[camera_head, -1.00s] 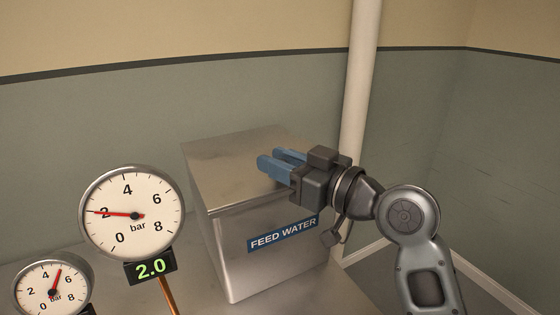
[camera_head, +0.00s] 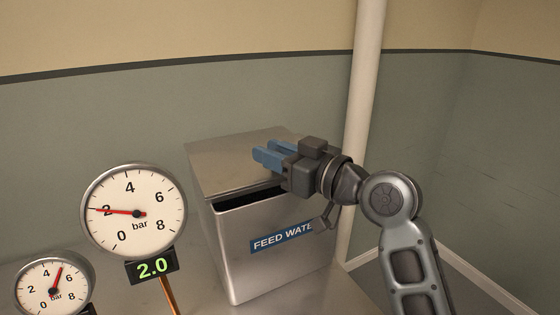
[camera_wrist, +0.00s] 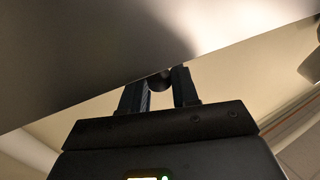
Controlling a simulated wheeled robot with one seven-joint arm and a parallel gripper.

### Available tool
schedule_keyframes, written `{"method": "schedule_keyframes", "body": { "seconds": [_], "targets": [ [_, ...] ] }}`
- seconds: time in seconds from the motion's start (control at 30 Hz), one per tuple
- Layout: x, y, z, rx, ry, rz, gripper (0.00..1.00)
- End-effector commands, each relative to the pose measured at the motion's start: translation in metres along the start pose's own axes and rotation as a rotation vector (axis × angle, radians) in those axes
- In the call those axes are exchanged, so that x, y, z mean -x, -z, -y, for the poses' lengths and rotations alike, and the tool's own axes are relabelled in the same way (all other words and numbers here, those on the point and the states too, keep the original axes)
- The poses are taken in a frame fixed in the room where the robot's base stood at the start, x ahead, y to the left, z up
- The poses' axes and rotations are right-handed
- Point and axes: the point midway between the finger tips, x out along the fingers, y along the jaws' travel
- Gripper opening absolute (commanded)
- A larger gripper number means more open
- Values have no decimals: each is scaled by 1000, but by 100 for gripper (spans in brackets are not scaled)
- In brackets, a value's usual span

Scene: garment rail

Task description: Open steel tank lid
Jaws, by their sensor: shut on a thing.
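The steel tank (camera_head: 245,275) is a box with a blue "FEED WATER" label on its front. Its lid (camera_head: 222,165) is raised a little at the front, with a dark gap between the lid and the tank's front rim. My gripper (camera_head: 262,155), with blue fingers, is at the lid's right front part. In the wrist view my gripper (camera_wrist: 157,90) has its fingers either side of a dark round knob (camera_wrist: 160,80) at the edge of a grey surface, which looks like the lid (camera_wrist: 90,50). The gripper is shut on this knob; the fingers hide it in the head view.
A large dial gauge (camera_head: 134,230) with a green 2.0 display (camera_head: 152,268) stands left of the tank. A smaller gauge (camera_head: 40,295) is further left. A pale vertical pipe (camera_head: 362,90) runs behind the tank's right side. Floor to the right looks clear.

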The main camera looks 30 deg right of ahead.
Motion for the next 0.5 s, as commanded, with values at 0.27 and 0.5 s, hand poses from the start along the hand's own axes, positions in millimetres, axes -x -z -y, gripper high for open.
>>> {"method": "schedule_keyframes", "body": {
  "seconds": [0.27,0.5],
  "targets": [
    [1,0,0,1,-2,0,35],
    [0,0,0,1,-1,0,47]
  ]
}}
